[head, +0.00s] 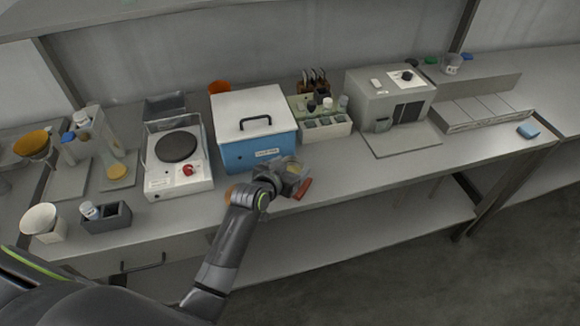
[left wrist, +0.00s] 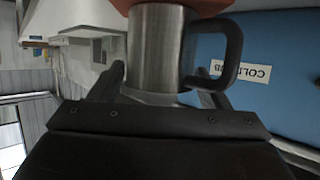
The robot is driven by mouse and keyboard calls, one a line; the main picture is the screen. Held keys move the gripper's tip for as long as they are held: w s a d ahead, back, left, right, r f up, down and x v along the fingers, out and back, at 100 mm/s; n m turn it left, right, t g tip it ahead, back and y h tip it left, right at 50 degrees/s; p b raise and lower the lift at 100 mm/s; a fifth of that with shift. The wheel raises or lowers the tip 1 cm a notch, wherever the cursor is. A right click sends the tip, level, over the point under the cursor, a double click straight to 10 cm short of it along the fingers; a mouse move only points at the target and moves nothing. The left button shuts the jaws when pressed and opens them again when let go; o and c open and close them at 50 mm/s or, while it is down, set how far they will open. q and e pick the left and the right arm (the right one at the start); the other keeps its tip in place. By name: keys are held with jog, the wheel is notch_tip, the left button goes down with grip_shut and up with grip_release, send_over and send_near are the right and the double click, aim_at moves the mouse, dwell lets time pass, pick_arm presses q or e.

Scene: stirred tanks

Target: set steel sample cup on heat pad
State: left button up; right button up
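The steel sample cup (left wrist: 155,50) is a brushed metal mug with a dark handle. My left gripper (left wrist: 158,85) has a finger on each side of it and is shut on it. In the head view the gripper (head: 280,184) is at the table's front edge, and the cup (head: 293,170) shows partly behind it. An orange-red pad (head: 303,188) shows beside the gripper; the left wrist view, upside down, shows it (left wrist: 175,5) at the cup's base. Whether they touch, I cannot tell. My right gripper is not in view.
A blue tub with a white lid (head: 253,122) stands just behind the cup. A hot plate with a dark disc (head: 178,146) is to its left. A rack of vials (head: 325,128) and a grey instrument (head: 390,95) stand to the right. The front right bench is mostly clear.

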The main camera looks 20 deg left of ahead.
pick_arm(q)
jog(key=shift+o, duration=0.7)
jog(key=shift+r, duration=0.1)
jog(key=shift+r, duration=0.2)
jog(key=shift+s, duration=0.3)
jog(key=b+v, duration=0.1)
jog(key=v, duration=1)
jog(key=shift+s, duration=0.15)
